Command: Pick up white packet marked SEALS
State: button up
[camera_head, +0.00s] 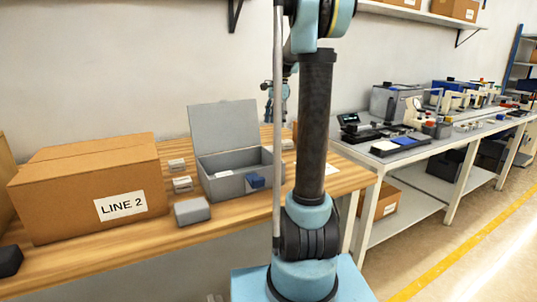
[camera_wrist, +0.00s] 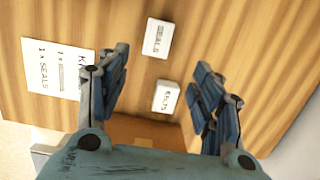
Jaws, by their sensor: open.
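In the wrist view a white packet marked SEALS (camera_wrist: 157,38) lies flat on the wooden table, beyond and between my fingertips. A second white packet (camera_wrist: 166,96) lies between my fingers in the picture, nearer my palm; its print is too blurred to read surely. My gripper (camera_wrist: 161,60) is open and empty, pointing down over the table, with a finger on each side of the packets and touching neither. In the head view my arm largely hides the gripper. Small pale packets (camera_head: 183,185) stand beside the cardboard box there; their print is unreadable.
A paper sheet (camera_wrist: 52,70) listing SEALS lies left of my fingers. In the head view, a LINE 2 cardboard box (camera_head: 85,188), an open grey box (camera_head: 222,183) with its lid raised, and a small grey block (camera_head: 192,210) occupy the table (camera_head: 130,252). A white bench stands right.

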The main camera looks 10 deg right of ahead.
send_over(269, 148)
jog(key=w+d, duration=0.1)
jog(key=d, duration=0.1)
jog(key=f, duration=0.6)
jog(key=shift+w+a, duration=0.15)
jog(key=shift+a, duration=0.1)
jog(key=shift+s+a+f, duration=0.15)
jog(key=shift+a+f, duration=0.05)
jog(key=shift+f, duration=0.7)
jog(key=shift+s+a+f, duration=0.15)
jog(key=shift+a+f, duration=0.05)
jog(key=shift+f, duration=0.65)
jog(key=shift+s+a+f, duration=0.15)
jog(key=shift+a+f, duration=0.05)
jog(key=shift+f, duration=0.7)
jog(key=c, duration=1.2)
